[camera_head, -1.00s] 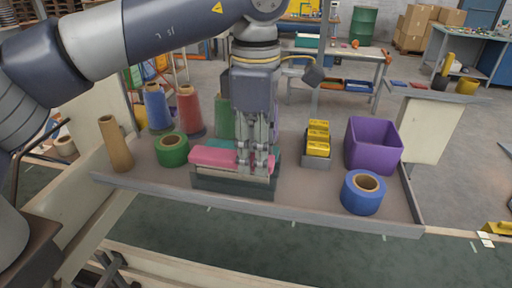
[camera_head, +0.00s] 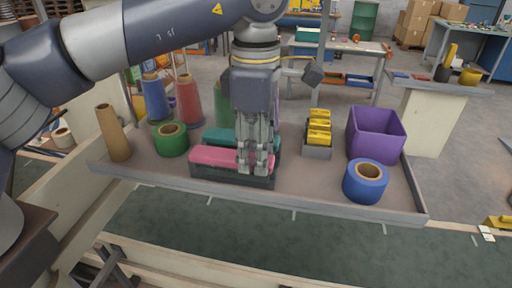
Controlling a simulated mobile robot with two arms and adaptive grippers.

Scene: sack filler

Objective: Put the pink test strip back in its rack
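The pink test strip (camera_head: 215,156) lies lengthwise along the top of a dark rack (camera_head: 215,177) on the grey tray table. It appears level and low against the rack; whether it is fully seated cannot be told. My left gripper (camera_head: 254,171) points straight down at the strip's right part, with its fingers on the strip. It looks shut on the strip, though the fingers hide the contact. A teal strip or block (camera_head: 216,136) lies just behind the pink one. My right gripper is not in view.
A green roll (camera_head: 172,139), brown cone (camera_head: 112,133), blue cone (camera_head: 156,98) and red cone (camera_head: 189,101) stand left. Yellow blocks in a holder (camera_head: 317,152), a purple bin (camera_head: 375,136) and a blue roll (camera_head: 365,181) stand right. The tray (camera_head: 310,185) is bare between rack and blue roll.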

